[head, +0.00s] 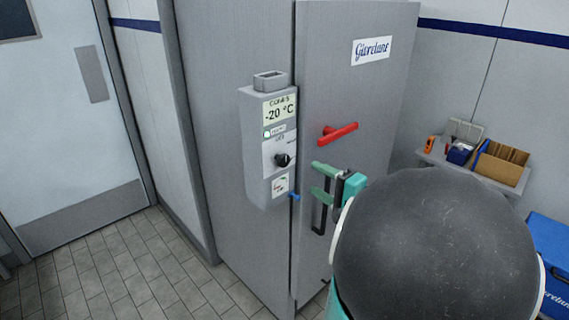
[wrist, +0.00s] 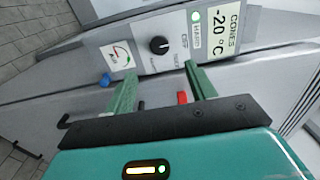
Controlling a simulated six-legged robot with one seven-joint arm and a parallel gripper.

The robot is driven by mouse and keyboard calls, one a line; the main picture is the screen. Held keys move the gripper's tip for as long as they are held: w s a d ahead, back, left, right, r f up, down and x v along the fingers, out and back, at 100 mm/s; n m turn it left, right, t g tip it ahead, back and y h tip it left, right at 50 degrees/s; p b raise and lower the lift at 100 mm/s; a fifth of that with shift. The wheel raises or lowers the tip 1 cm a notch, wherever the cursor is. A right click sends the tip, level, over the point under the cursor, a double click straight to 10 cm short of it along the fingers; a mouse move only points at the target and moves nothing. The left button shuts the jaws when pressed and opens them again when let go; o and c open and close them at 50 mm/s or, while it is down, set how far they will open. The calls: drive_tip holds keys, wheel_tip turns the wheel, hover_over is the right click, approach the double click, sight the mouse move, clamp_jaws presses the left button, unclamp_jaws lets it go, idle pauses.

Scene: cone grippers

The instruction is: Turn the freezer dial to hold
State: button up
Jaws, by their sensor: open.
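The freezer dial (head: 282,160) is a round black knob on a grey control box (head: 257,160) fixed to the tall grey freezer (head: 233,70). In the wrist view the dial (wrist: 159,45) lies beyond and between my two green fingertips. Its pointer setting is too small to read. A display (head: 279,110) above it reads -20 °C, with a lit green lamp beside a label. My gripper (head: 318,179) is open and empty, to the right of and slightly below the dial in the head view; it also shows in the wrist view (wrist: 158,75), apart from the knob.
A red handle (head: 338,133) sticks out of the freezer door, right of the control box. A small blue knob (head: 295,197) is at the box's lower edge. A shelf with a cardboard box (head: 500,163) and a blue cooler (head: 552,265) stand at right. The tiled floor at left is clear.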

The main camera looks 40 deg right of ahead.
sight(286, 162)
drive_tip(key=w, duration=1.1)
drive_tip(key=shift+a, duration=0.15)
drive_tip(key=c, duration=1)
